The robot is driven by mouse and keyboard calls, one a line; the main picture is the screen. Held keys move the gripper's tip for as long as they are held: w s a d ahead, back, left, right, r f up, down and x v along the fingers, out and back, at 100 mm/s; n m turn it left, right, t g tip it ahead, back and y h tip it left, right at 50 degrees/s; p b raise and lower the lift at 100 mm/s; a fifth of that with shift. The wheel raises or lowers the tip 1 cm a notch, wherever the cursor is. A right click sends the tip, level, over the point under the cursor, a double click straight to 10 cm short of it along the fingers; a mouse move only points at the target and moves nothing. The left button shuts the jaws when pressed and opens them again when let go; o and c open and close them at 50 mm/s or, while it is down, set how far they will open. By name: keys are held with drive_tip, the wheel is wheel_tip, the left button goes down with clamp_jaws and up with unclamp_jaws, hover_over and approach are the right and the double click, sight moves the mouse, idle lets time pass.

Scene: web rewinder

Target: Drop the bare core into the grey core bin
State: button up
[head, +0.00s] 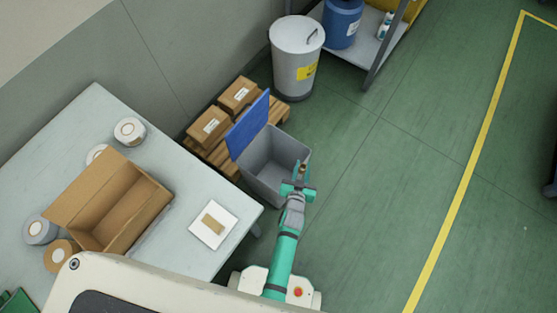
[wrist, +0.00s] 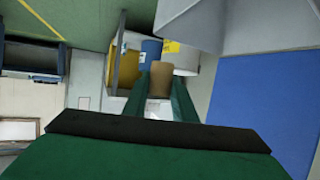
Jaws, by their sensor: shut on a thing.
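My gripper (head: 299,180) is shut on the bare core (head: 303,168), a small brown tube. In the wrist view the core (wrist: 160,79) sits between the two green fingers (wrist: 160,92). The grey core bin (head: 262,178) is open at the top, with a blue panel (head: 248,125) standing up at its back left side. In the head view the core and gripper overlap the bin's right edge. I cannot tell how high the core is above the rim. Grey bin wall (wrist: 190,20) and the blue panel (wrist: 265,95) also show in the wrist view.
A pallet with cardboard boxes (head: 210,127) stands behind the bin. A lidded grey drum (head: 296,62) and a shelf with a blue drum (head: 341,22) are beyond. A table with an open carton (head: 120,205) and rolls is at left. Floor at right is clear.

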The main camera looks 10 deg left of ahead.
drive_tip(key=w+a+r+n+y, duration=0.1)
drive_tip(key=w+a+y, duration=0.1)
drive_tip(key=w+a, duration=0.75)
wheel_tip(320, 180, down, 6)
drive_tip(key=s+a, duration=0.2)
drive_tip(key=shift+a+n, duration=0.2)
drive_tip(key=shift+n, duration=0.1)
drive_tip(key=o, duration=1.1)
drive_tip(key=shift+d, duration=0.1)
drive_tip(key=shift+s+r, duration=0.1)
